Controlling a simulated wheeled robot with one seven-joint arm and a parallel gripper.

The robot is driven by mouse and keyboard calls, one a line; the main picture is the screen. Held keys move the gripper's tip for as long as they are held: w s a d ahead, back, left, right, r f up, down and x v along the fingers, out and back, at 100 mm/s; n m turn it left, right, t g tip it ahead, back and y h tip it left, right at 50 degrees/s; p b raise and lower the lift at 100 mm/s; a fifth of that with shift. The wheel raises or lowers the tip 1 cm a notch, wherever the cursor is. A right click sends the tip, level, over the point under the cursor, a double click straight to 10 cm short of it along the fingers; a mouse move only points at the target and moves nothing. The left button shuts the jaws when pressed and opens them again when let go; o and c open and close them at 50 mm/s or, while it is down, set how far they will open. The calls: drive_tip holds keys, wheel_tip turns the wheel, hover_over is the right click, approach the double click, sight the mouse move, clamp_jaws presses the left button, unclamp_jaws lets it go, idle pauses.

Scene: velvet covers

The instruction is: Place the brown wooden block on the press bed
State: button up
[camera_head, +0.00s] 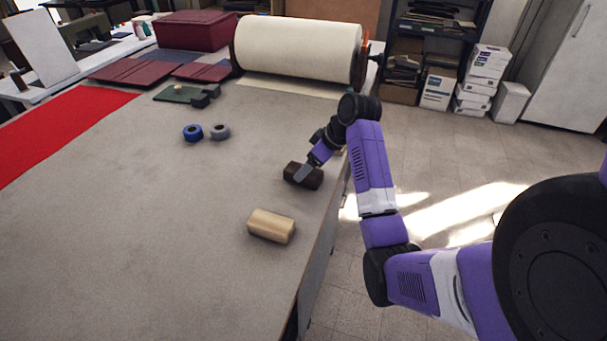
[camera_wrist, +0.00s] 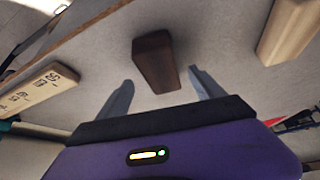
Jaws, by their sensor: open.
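The dark brown wooden block (camera_head: 313,180) lies on the table near its right edge. It also shows in the wrist view (camera_wrist: 155,60), between and a little beyond the two fingers. My gripper (camera_head: 302,174) is open at the block, with one grey finger seen in front of it in the head view. In the wrist view my gripper (camera_wrist: 161,76) has a finger on each side, with a visible gap to the block. A green plate (camera_head: 178,94) with small dark blocks lies farther back on the table; I cannot tell whether it is the press bed.
A pale wooden block (camera_head: 270,226) lies nearer on the table. A marked pale block (camera_wrist: 38,90) shows in the wrist view. A large cream roll (camera_head: 300,48) stands behind. The table's near middle is clear.

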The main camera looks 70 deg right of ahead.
drive_tip(key=shift+x, duration=2)
drive_tip(key=shift+a+f+p, duration=0.1)
drive_tip(key=shift+a+p, duration=0.1)
drive_tip(key=shift+p, duration=0.15)
drive_tip(key=c, duration=1.6)
clamp_jaws()
